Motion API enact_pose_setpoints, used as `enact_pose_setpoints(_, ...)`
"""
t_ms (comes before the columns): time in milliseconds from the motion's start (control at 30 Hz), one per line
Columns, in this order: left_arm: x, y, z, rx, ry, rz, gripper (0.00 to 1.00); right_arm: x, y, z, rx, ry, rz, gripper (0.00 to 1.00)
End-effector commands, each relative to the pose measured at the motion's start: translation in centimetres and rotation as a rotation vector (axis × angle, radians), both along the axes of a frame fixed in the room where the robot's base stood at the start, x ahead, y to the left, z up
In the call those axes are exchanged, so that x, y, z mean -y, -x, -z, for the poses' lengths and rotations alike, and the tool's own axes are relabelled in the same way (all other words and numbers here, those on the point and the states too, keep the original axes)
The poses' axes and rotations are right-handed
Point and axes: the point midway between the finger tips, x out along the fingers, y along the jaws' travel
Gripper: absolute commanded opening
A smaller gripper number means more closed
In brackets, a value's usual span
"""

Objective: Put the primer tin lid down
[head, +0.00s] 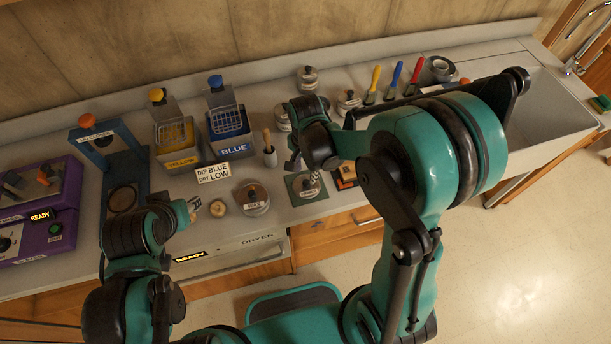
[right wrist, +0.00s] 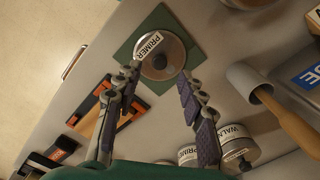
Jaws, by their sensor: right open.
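The primer tin lid (right wrist: 172,46), round and metallic with a dark knob and a PRIMER label, lies on a green square mat (right wrist: 133,32). In the head view the lid (head: 305,187) also shows on the mat (head: 318,194) near the counter's front. My right gripper (right wrist: 160,76) is open, its fingertips apart on either side of the lid's near edge; contact cannot be told. A tin labelled PRIMER (right wrist: 187,153) stands behind, partly hidden by a finger. My left gripper (head: 191,208) is at the left, near a small wooden-looking round item; its jaws are too small to read.
Yellow (head: 175,142) and blue (head: 228,130) dip tanks stand farther back.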

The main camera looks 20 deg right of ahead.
Motion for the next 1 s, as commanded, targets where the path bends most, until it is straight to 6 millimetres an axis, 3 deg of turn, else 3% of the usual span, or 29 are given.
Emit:
enact_pose_setpoints(33,0.0,0.0,-0.6,0.000,0.000,0.000,0.40,0.0,0.0,-1.4,0.000,0.000,0.000,0.40)
enact_pose_setpoints(200,0.0,0.0,-1.3,0.000,0.000,0.000,0.40,0.0,0.0,-4.3,0.000,0.000,0.000,0.40)
enact_pose_setpoints(467,0.0,0.0,-1.5,0.000,0.000,0.000,0.40,0.3,0.5,-6.9,0.030,-0.003,-0.045,0.40)
enact_pose_setpoints(800,0.0,0.0,-1.5,0.000,0.000,0.000,0.40,3.2,5.8,-13.5,0.340,0.072,-0.512,0.40)
enact_pose_setpoints(1000,0.0,0.0,-1.5,0.000,0.000,0.000,0.40,4.4,8.8,-15.2,0.499,0.199,-0.774,0.40)
